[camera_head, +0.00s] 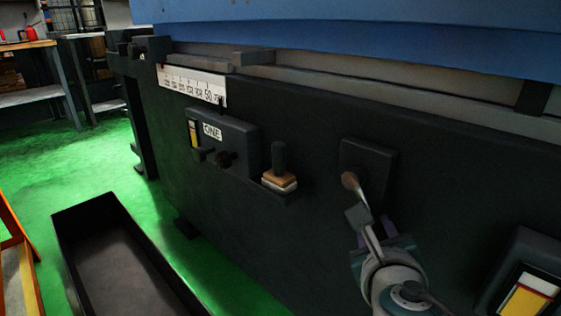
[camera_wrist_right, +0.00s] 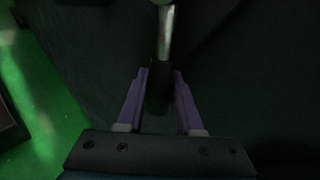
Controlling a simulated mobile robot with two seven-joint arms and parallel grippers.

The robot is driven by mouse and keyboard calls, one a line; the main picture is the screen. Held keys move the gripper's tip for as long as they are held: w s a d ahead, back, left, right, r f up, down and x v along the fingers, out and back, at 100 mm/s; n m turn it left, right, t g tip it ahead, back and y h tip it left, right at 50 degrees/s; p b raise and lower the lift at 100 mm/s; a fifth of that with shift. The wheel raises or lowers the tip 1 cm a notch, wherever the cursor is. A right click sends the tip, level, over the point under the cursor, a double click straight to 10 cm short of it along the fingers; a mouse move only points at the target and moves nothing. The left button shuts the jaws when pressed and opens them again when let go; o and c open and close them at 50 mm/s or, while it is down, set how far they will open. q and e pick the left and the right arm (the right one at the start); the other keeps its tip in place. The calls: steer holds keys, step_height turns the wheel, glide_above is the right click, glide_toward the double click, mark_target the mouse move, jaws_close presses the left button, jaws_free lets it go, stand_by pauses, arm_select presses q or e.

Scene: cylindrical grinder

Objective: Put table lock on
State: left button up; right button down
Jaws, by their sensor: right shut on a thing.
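A lever, likely the table lock, sits on a dark square plate (camera_head: 378,160) on the machine's front, right of centre in the head view. Its pale rod (camera_head: 358,193) slants down from a rounded pivot to a dark handle (camera_head: 356,216). My right gripper (camera_head: 371,228) comes from below and is shut on the dark handle. In the right wrist view the purple fingers flank the handle (camera_wrist_right: 159,95), and the silver rod (camera_wrist_right: 165,35) runs up from it. The words on or off do not show at the lever. My left gripper is not in view.
A box marked ONE (camera_head: 235,138) with knobs, and a dark knob on a small ledge (camera_head: 279,160), stand to the left on the machine front. A panel with a yellow and white label (camera_head: 530,295) is at lower right. A black trough (camera_head: 88,208) lies on the green floor.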

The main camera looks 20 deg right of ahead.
steer(key=s+r+n+g+p, duration=0.1)
steer(key=p, duration=0.2)
steer(key=s+d+r+n+g+p, duration=0.1)
steer(key=r+p, duration=0.1)
steer(key=p, duration=0.2)
steer(key=s+r+n+g+p, duration=0.1)
steer(key=g+p, duration=0.1)
steer(key=p, duration=0.2)
steer(key=shift+d+r+n+h, duration=0.15)
steer(key=shift+r+n+h, duration=0.15)
steer(key=shift+r, duration=0.05)
steer(key=shift+s+d+r+n+g+p, duration=0.1)
steer(key=shift+s+r+n+g+p, duration=0.2)
steer(key=shift+r+n+g+p, duration=0.5)
steer(key=shift+f+h+p, duration=0.2)
steer(key=shift+h+p, duration=0.1)
steer(key=shift+p, duration=0.1)
steer(key=c, duration=0.6)
jaws_free()
steer(key=shift+o, duration=0.2)
steer(key=p+v, duration=0.7)
steer(key=v, duration=0.3)
